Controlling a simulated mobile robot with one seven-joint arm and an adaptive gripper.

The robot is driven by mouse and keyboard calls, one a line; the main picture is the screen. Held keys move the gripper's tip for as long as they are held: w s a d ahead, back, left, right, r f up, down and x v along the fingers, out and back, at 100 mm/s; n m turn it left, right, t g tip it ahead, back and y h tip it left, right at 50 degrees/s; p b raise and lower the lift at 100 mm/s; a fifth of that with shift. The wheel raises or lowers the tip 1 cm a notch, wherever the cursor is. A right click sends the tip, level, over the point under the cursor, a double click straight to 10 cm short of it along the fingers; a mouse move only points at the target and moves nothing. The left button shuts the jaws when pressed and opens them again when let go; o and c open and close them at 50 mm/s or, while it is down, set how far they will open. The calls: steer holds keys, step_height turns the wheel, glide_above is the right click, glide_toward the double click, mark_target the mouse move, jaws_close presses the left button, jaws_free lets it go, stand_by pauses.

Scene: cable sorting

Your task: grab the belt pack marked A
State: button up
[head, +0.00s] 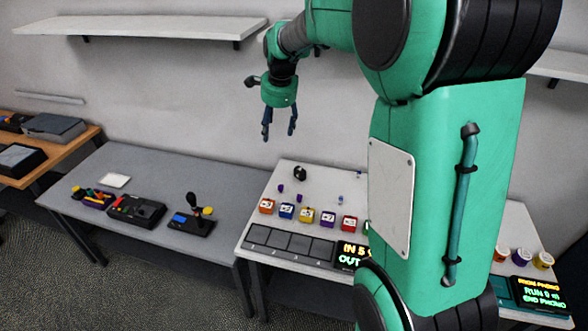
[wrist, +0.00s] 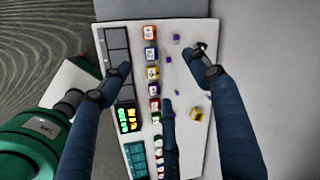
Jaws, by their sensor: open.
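No letter A is readable on anything, so I cannot tell which thing is the belt pack marked A. A row of small coloured boxes with white labelled tops stands on the white table; among them are an orange box (head: 267,206), a blue box (head: 287,211), a yellow box (head: 307,216), a purple box (head: 328,218) and a red box (head: 349,223).
The white table has a slotted dark tray (head: 290,243) and a lit display (head: 350,253) along its front. Small purple pieces and a black item (head: 300,173) lie behind the row. A grey table (head: 150,175) with devices stands left. A shelf (head: 140,27) hangs above. My arm hides part of the table.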

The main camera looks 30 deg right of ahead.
steer(key=w+d+f+m+g+p, duration=0.1)
steer(key=w+d+f+m+p, duration=0.1)
steer(key=w+d+f+m, duration=0.7)
steer(key=m+p, duration=0.2)
steer(key=m, duration=0.4)
glide_above(299, 170)
steer(key=s, duration=0.1)
step_height(299, 170, down, 20)
steer(key=shift+s+f+g, duration=0.1)
steer(key=shift+f+g, duration=0.1)
steer(key=shift+g, duration=0.2)
steer(key=shift+w+a+f, duration=0.1)
steer(key=shift+w+f, duration=0.05)
steer(key=shift+f, duration=1.25)
steer(key=shift+w+d+f, duration=0.1)
steer(key=shift+w+f, duration=0.1)
steer(key=shift+f, duration=1.25)
steer(key=shift+w+a+f, duration=0.1)
steer(key=shift+w+f, duration=0.05)
steer(key=shift+f, duration=1.25)
steer(key=shift+w+f+p, duration=0.15)
steer(key=shift+f+p, duration=0.05)
steer(key=shift+f, duration=1.1)
steer(key=shift+w+f+p, duration=0.1)
steer(key=shift+f+p, duration=0.05)
steer(key=shift+f, duration=1.1)
